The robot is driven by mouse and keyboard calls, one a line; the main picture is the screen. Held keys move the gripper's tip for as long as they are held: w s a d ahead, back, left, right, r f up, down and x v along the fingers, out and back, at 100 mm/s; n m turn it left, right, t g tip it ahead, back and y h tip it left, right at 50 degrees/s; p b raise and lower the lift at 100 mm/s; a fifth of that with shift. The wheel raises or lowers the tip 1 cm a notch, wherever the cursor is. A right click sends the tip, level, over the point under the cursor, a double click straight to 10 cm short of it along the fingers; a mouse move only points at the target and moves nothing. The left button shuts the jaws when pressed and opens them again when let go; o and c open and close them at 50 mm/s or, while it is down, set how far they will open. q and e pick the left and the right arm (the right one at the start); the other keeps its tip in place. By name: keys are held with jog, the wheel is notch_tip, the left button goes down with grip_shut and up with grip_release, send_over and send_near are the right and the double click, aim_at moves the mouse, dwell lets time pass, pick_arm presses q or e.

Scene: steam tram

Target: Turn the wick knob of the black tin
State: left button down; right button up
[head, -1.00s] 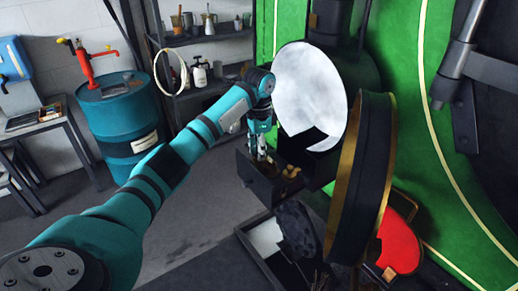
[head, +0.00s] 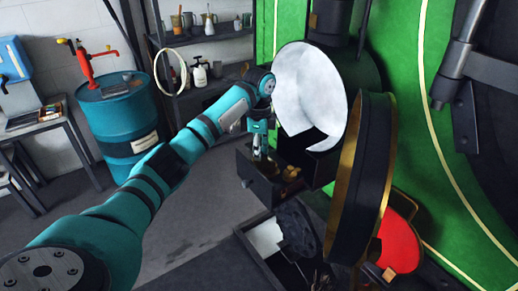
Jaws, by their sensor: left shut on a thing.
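The black tin (head: 262,189) is an open dark box below the round white reflector of a large lamp, near the middle of the head view. Small brass parts (head: 290,173) show inside it. My left gripper (head: 260,156) points down at the tin's left rear part. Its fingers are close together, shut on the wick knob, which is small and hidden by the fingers. My right gripper is not in view.
The lamp's round reflector (head: 308,90) stands just right of my left gripper, and its open brass-rimmed door (head: 362,190) hangs further right. A low tray (head: 262,240) with a dark disc lies below. A blue drum (head: 120,125) stands at the left.

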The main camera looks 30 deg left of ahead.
pick_arm(q)
jog(key=c, duration=1.1)
grip_release()
jog(key=shift+r, duration=0.2)
notch_tip(320, 180, up, 12)
jog(key=shift+f, duration=0.15)
